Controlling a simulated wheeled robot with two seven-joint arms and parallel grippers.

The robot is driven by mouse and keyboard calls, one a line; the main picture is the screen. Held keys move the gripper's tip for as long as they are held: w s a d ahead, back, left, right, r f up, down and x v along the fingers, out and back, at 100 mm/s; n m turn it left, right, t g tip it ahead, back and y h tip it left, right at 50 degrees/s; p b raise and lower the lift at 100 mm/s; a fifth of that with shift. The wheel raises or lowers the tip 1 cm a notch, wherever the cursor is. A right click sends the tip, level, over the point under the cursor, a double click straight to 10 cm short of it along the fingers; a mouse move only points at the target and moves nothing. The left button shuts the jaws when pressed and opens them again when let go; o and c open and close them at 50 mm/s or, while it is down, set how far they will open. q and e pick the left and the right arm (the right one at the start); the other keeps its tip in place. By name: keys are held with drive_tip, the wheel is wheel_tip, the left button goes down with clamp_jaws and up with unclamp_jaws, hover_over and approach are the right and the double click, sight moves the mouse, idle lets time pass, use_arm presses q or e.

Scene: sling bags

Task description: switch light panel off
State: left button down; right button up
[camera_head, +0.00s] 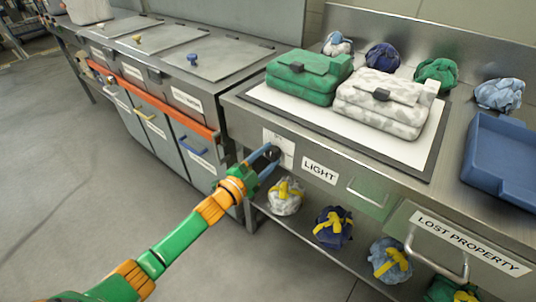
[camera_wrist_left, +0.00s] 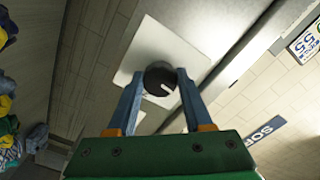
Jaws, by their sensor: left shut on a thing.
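The light switch is a dark round knob (camera_wrist_left: 160,79) on a white plate (camera_wrist_left: 147,46), set on the counter's front face beside the LIGHT label (camera_head: 320,171). In the head view the white plate (camera_head: 287,148) shows left of that label. My left gripper (camera_wrist_left: 158,90) is shut on the knob, with one blue finger on each side of it. In the head view the left gripper (camera_head: 268,158) reaches the plate from the left and partly covers the knob. The lit panel (camera_head: 440,125) under the bags is bright white. My right gripper is not in view.
A green bag (camera_head: 308,78) and a white patterned bag (camera_head: 385,103) lie on the panel. A blue tray (camera_head: 505,160) stands at the right. Several bundles, one dark blue (camera_head: 333,228), sit on the shelf below. A LOST PROPERTY drawer (camera_head: 465,243) is at lower right.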

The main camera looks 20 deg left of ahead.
use_arm(q)
drive_tip(key=shift+n, duration=0.7)
drive_tip(key=shift+c, duration=1.5)
unclamp_jaws()
drive_tip(key=p+v, duration=0.1)
drive_tip(key=v, duration=0.6)
